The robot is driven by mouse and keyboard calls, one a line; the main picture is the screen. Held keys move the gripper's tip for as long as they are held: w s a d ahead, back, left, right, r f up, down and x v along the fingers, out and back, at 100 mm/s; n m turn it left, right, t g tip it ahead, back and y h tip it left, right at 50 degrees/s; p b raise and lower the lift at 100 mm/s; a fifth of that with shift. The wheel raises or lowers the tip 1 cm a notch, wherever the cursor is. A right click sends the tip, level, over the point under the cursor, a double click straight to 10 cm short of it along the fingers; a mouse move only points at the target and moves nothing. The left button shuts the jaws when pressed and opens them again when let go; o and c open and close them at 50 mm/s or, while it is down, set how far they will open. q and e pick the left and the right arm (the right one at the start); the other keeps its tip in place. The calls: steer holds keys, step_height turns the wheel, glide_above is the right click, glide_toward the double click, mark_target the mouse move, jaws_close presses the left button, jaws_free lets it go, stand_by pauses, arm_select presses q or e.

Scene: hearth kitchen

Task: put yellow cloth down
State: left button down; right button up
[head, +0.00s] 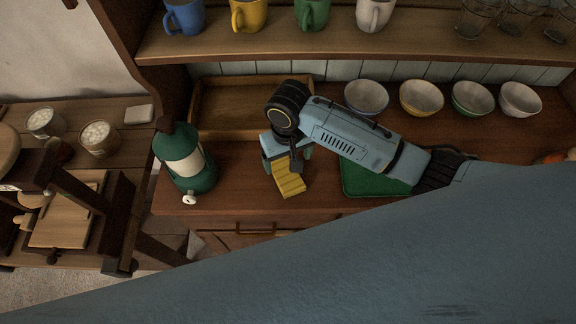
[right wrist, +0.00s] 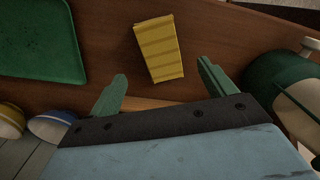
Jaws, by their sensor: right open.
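The yellow cloth (head: 289,184) is a folded, ribbed strip lying on the brown wooden counter near its front edge. It also shows in the right wrist view (right wrist: 160,50), beyond and between my fingertips and apart from both. My right gripper (right wrist: 162,83) is open and empty, with its two green fingers on either side of the line to the cloth. In the head view my right gripper (head: 290,160) is over the counter just behind the cloth, and my wrist hides part of it. My left gripper is not in view.
A green dispenser (head: 186,165) stands left of the cloth. A green tray (head: 362,180) lies to the right, partly under my arm. A wooden tray (head: 215,108) is behind. Several bowls (head: 421,98) line the back right, below a shelf (head: 400,42) of mugs.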

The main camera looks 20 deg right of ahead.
step_height(320, 180, up, 4)
stand_by(0.7)
